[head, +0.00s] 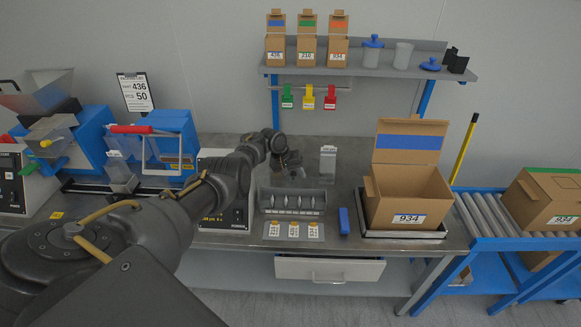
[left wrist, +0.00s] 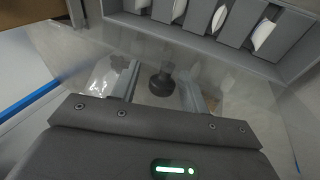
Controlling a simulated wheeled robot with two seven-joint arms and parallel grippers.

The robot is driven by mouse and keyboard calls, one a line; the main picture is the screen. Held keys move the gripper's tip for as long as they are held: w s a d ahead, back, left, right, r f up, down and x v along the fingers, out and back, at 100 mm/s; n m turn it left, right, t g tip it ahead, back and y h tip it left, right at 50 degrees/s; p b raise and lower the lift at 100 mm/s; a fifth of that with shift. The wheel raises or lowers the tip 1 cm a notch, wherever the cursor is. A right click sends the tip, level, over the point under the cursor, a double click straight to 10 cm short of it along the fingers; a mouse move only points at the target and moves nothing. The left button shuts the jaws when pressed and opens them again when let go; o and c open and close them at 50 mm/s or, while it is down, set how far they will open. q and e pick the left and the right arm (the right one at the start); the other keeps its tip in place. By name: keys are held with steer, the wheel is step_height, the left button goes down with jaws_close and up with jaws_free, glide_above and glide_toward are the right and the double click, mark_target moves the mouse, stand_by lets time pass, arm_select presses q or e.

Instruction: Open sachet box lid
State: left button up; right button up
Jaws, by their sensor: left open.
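The sachet box (head: 291,212) is a grey case on the bench with white sachets in a row of slots. Its slotted part (left wrist: 190,38) also shows along the top of the left wrist view. A clear lid panel (left wrist: 245,105) with a dark round knob (left wrist: 162,82) shows below the slots there. How far the lid is raised I cannot tell. My left gripper (head: 287,162) is at the back of the box. It is open, and in the left wrist view its fingers (left wrist: 158,88) stand on either side of the knob. Contact with the knob is unclear. My right gripper is not in view.
An open carton (head: 407,190) marked 934 stands on a tray to the right. A clear-sided holder (head: 327,163) and a blue item (head: 344,221) are nearer the box. Labels (head: 293,230) lie in front. A shelf (head: 350,72) with small boxes hangs behind; blue machines (head: 165,140) stand left.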

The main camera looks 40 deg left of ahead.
arm_select(q)
steer(key=p+v, duration=0.4)
steer(key=v, duration=0.6)
steer(key=shift+f, duration=0.1)
